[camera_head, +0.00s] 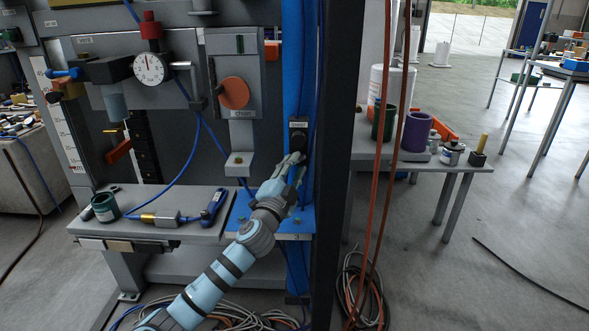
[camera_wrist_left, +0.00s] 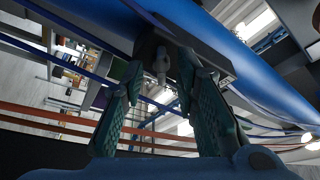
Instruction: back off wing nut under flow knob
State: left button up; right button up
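A small black block (camera_head: 298,133) with a knob and a label is mounted on the blue upright. My left gripper (camera_head: 295,160) is just below this block, reaching up from the lower left. In the left wrist view, the left gripper (camera_wrist_left: 162,85) has its two fingers spread apart. A small grey fitting (camera_wrist_left: 162,62) hangs under the dark block (camera_wrist_left: 200,52) and shows between the fingertips; I cannot tell whether they touch it. Its wings cannot be made out, and in the head view the gripper hides it. My right gripper is not in view.
The blue upright (camera_head: 291,70) and a dark post (camera_head: 340,130) flank the gripper. A blue hose and orange hoses (camera_head: 388,150) hang close by. A grey ledge (camera_head: 165,228) with fittings lies to the left. An orange disc knob (camera_head: 235,93) sits on the panel.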

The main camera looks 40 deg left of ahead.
pick_arm(q)
jog(key=v, duration=1.2)
